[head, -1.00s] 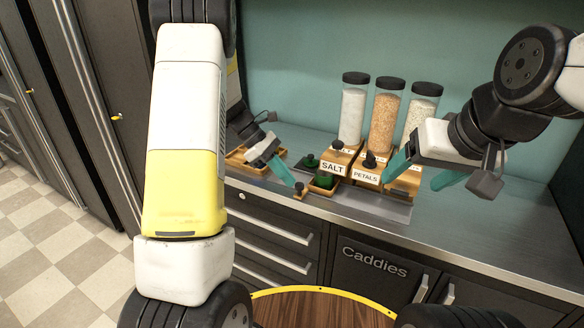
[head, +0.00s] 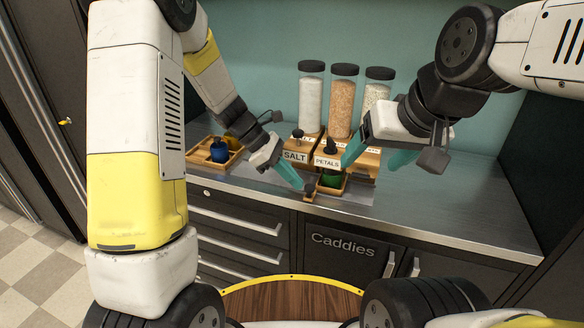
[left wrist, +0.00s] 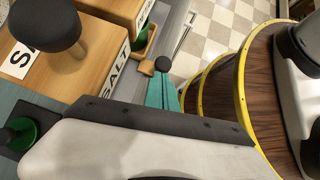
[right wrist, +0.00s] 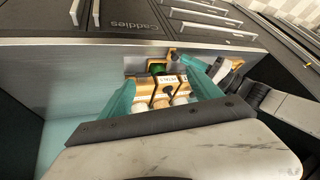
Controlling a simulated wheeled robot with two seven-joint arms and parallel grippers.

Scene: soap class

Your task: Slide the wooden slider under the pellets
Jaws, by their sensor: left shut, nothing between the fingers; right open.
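The wooden slider (head: 311,196) lies on the metal track in front of the dispensers. Its green cup (head: 333,181) is below the PETALS dispenser (head: 327,161), and its dark knob is at its left end. My left gripper (head: 298,184) is shut and empty, with its teal tips against or very near the knob; I cannot tell whether they touch. The left wrist view shows the slider (left wrist: 146,46) beyond these tips. The pale-filled third dispenser (head: 376,96) stands rightmost, its label hidden by my right gripper (head: 374,157). That gripper is open, its fingers spread before the right-hand dispensers.
The SALT dispenser (head: 294,156) stands left of PETALS. A wooden tray (head: 200,163) with a blue item (head: 219,151) is at the counter's left. A green-based stamp (left wrist: 18,133) rests on a dark pad. The counter (head: 455,200) is clear on the right.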

